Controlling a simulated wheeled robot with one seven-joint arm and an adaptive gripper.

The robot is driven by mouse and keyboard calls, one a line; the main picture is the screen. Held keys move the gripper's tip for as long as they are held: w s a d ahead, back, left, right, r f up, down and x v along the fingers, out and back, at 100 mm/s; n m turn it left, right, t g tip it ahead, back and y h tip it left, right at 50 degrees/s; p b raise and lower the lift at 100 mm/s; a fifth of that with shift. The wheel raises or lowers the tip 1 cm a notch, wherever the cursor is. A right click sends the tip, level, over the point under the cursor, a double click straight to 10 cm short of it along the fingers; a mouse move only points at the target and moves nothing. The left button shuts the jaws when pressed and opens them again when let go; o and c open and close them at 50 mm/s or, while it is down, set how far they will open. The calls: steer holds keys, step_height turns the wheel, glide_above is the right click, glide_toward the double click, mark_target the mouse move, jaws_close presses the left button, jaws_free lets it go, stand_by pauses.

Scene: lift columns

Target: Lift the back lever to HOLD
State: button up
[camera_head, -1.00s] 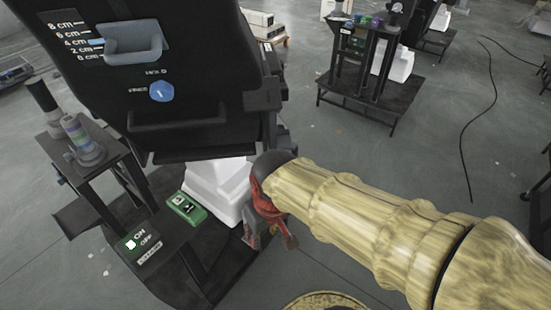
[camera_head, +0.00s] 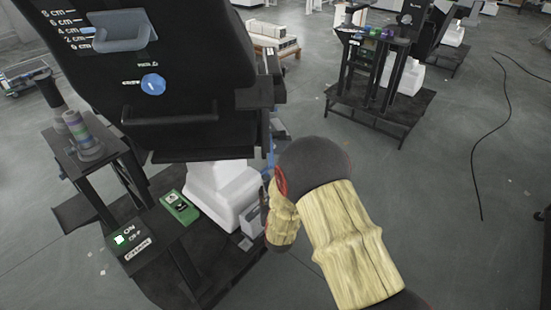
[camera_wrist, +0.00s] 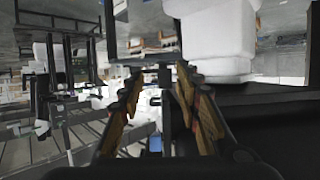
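The black lift column (camera_head: 175,128) stands at left in the head view. Its face carries a blue round knob (camera_head: 152,84) with small, hardly legible labels, and a grey handle (camera_head: 122,32) beside a cm scale. No lever marked HOLD can be made out for certain; the column's rear is hidden. My gripper is beside the column's right side, mostly hidden behind my wrist in the head view. In the wrist view my gripper (camera_wrist: 160,103) has its two wood-patterned fingers apart, with a dark upright part (camera_wrist: 165,77) seen between them. Contact cannot be told.
A white pedestal (camera_head: 222,200) is under the column. Another dark stand (camera_head: 380,100) is at back right. A cable (camera_head: 505,95) lies on open floor at right.

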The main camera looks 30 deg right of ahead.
step_height(320, 180, up, 10)
steer(key=w+d+t+h, duration=0.2)
steer(key=t, duration=0.2)
steer(key=b+x, duration=0.1)
steer(key=x, duration=0.2)
steer(key=b+x, duration=0.1)
steer(key=x, duration=0.3)
steer(key=shift+w+d+f+b, duration=0.2)
steer(key=shift+d+b, duration=0.05)
steer(key=shift+b, duration=0.05)
steer(key=shift+c, duration=0.7)
jaws_close()
